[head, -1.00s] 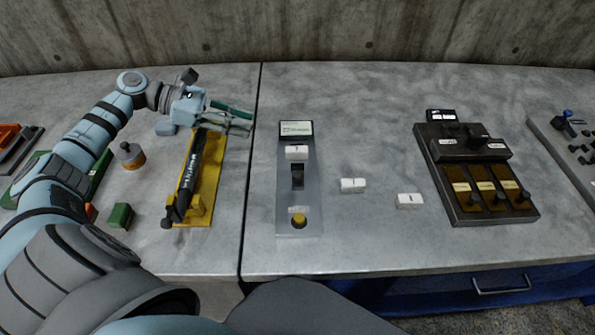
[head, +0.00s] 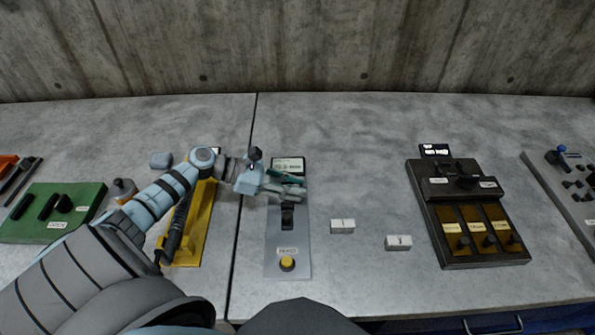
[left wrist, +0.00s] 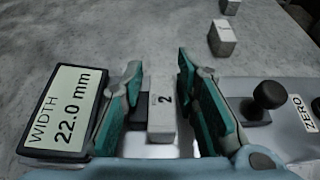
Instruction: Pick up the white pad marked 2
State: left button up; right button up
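The white pad marked 2 (left wrist: 162,112) sits on the grey gauge device (head: 272,240), between the teal fingers of my left gripper (left wrist: 159,72). The fingers are apart, one on each side of the pad, and I see gaps between them and it. In the head view my left gripper (head: 288,187) is over the upper part of the gauge and hides the pad. My right gripper is not in view.
The gauge display (left wrist: 67,111) reads WIDTH 22.0 mm. A black knob (left wrist: 270,95) stands beside a ZERO label. Two loose white pads, one (head: 342,227) nearer the gauge and another (head: 398,243), lie on the bench. A black panel (head: 440,205) is farther right.

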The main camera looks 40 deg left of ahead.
pick_arm(q)
jog(key=shift+w+f, duration=0.1)
jog(key=shift+f, duration=0.05)
jog(key=shift+s, duration=0.3)
grip_shut()
jog(key=shift+w, duration=0.15)
